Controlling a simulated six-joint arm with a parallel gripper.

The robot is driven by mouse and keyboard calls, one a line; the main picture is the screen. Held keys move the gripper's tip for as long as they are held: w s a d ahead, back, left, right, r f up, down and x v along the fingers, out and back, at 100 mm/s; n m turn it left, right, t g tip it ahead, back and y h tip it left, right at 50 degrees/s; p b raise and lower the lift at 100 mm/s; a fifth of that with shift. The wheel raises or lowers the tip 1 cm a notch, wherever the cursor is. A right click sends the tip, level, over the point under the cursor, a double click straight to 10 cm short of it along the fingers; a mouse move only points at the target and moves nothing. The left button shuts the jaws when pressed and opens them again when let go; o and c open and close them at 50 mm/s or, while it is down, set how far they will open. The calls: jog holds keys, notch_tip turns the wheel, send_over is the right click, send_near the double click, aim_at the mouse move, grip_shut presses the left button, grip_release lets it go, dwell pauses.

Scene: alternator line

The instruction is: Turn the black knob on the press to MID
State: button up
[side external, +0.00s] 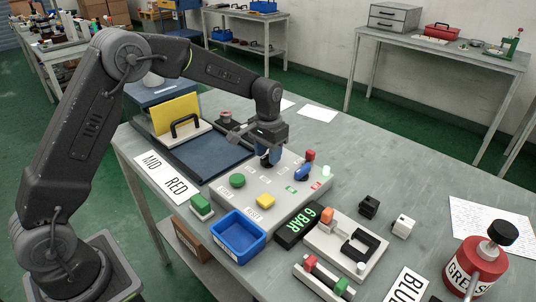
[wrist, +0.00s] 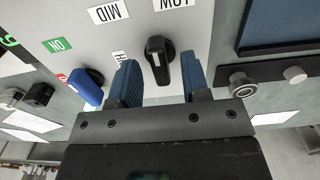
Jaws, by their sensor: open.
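The black knob (side external: 265,161) sits on the grey press panel (side external: 283,211), mostly hidden by my gripper (side external: 269,155) in the side view. In the wrist view the black knob (wrist: 158,62) lies between the two blue fingers of my gripper (wrist: 161,80). The fingers are open, with a gap on both sides of the knob. A MID label (wrist: 107,12) is up and left of the knob, and a LOW label (wrist: 172,4) is above it. A third label beside the left finger is partly hidden. I cannot tell exactly which label the knob points to.
A blue knob (side external: 304,172) with a green ON label (wrist: 57,45) is close beside the black one. The panel also has a green button (side external: 237,180) and a yellow button (side external: 265,201). A blue bin (side external: 238,233) and a 6 BAR display (side external: 304,225) stand in front.

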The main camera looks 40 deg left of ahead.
jog(key=shift+f, duration=0.4)
grip_shut()
